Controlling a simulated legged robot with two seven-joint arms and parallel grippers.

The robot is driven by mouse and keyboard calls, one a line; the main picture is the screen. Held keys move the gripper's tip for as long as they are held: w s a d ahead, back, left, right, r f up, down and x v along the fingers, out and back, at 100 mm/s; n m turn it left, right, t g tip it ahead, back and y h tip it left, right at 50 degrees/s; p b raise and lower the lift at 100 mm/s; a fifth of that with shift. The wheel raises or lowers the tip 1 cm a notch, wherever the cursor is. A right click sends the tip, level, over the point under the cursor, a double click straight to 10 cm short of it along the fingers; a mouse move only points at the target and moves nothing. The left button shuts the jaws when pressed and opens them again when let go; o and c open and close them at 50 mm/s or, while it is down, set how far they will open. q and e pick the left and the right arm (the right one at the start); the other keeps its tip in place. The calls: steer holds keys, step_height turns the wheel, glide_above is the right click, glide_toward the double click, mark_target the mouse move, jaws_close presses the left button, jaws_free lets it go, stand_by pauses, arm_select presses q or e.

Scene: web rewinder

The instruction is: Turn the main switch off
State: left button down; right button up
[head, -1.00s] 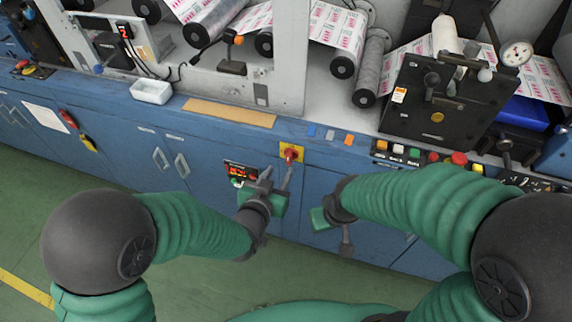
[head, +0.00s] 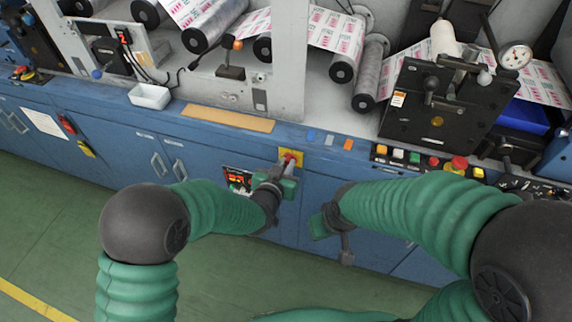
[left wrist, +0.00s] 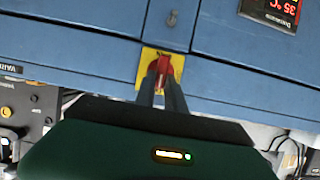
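The main switch is a red rotary handle on a yellow plate (head: 291,157) on the blue cabinet front. It also shows in the left wrist view (left wrist: 160,68), right at my fingertips. My left gripper (head: 284,170) is at the switch. In the left wrist view its two grey fingers (left wrist: 162,84) lie on either side of the red handle, with red showing between them. Whether they press on it I cannot tell, and they partly hide the handle. My right gripper (head: 333,235) hangs in front of the cabinet to the right, away from the switch; its fingers are unclear.
A red digital display (head: 238,178) is left of the switch. Coloured push buttons (head: 415,158) and a red mushroom button (head: 459,163) sit on the panel to the right. A white tray (head: 150,96) stands on the ledge. The green floor (head: 60,220) is clear.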

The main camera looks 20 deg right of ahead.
arm_select(q)
steer(key=shift+a, duration=0.1)
stand_by(0.4)
steer(key=shift+w+a+f+n+g+h+b, duration=0.3)
steer(key=shift+n+h+b, duration=0.7)
steer(key=shift+n, duration=1.25)
steer(key=shift+w+a+f+n+g+h+b, duration=0.1)
steer(key=shift+a+f+n+h+b, duration=0.3)
steer(key=shift+n+h, duration=1.5)
steer(key=shift+w+a+f+n+g+h+b, duration=0.2)
steer(key=shift+f+n+h+b, duration=0.5)
steer(key=shift+n, duration=1.85)
steer(key=shift+r, duration=0.1)
steer(key=c, duration=1.4)
jaws_free()
steer(key=shift+r, duration=0.1)
steer(key=shift+a, duration=0.1)
